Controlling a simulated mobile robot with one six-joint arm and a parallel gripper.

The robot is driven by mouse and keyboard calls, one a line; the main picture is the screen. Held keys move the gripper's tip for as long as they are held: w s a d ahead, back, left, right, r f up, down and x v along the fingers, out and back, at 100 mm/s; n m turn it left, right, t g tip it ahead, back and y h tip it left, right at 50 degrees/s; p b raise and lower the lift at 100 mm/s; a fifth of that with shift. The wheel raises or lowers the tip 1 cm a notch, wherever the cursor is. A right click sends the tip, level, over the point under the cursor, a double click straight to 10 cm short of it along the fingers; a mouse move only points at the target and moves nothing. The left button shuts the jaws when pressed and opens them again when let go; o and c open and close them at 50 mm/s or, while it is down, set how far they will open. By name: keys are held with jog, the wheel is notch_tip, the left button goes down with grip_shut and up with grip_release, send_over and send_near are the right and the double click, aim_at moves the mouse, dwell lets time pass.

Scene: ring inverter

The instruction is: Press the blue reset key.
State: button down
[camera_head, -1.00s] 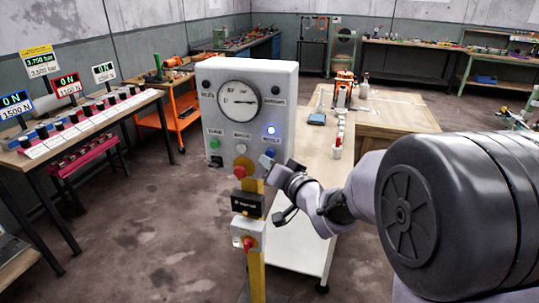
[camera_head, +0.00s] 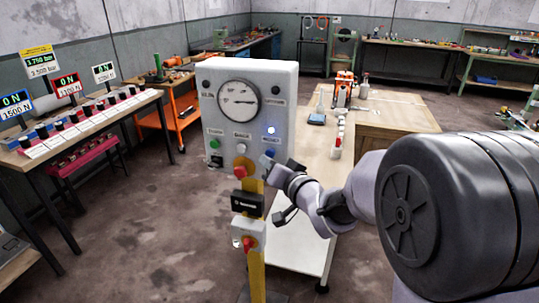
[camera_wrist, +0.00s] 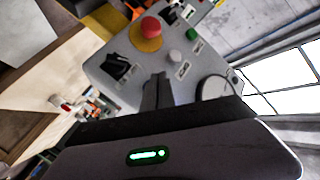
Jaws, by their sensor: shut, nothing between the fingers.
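The control panel (camera_head: 285,95) is a light grey box on a yellow post in the head view. The blue reset key (camera_head: 269,154) is at the right of its button row, below a lit blue lamp (camera_head: 270,130). My gripper (camera_head: 268,163) is shut and empty, with its tips right at the key's lower edge. In the wrist view the shut fingers (camera_wrist: 157,90) point at the panel face and hide the blue key. I cannot tell if they touch it.
Near the key are a white button (camera_wrist: 176,57), a green button (camera_wrist: 191,34), a black rotary knob (camera_wrist: 118,65) and a red mushroom button (camera_wrist: 148,33). The round gauge (camera_head: 239,99) sits above. A wooden workbench (camera_head: 395,115) stands behind to the right.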

jog(key=shift+w+d, duration=0.15)
jog(key=shift+w, duration=0.3)
jog(key=shift+w+d, duration=0.2)
jog(key=shift+w, duration=0.25)
dwell(0.7)
jog(key=shift+s, duration=0.1)
jog(key=shift+s+a+b, duration=0.3)
jog(key=shift+s+b, duration=0.15)
jog(key=shift+s, duration=0.3)
jog(key=s, duration=0.1)
jog(key=s+a+b, duration=0.1)
jog(key=s, duration=0.1)
jog(key=s+b, duration=0.1)
jog(key=shift+s+a, duration=0.35)
jog(key=shift+a, duration=0.05)
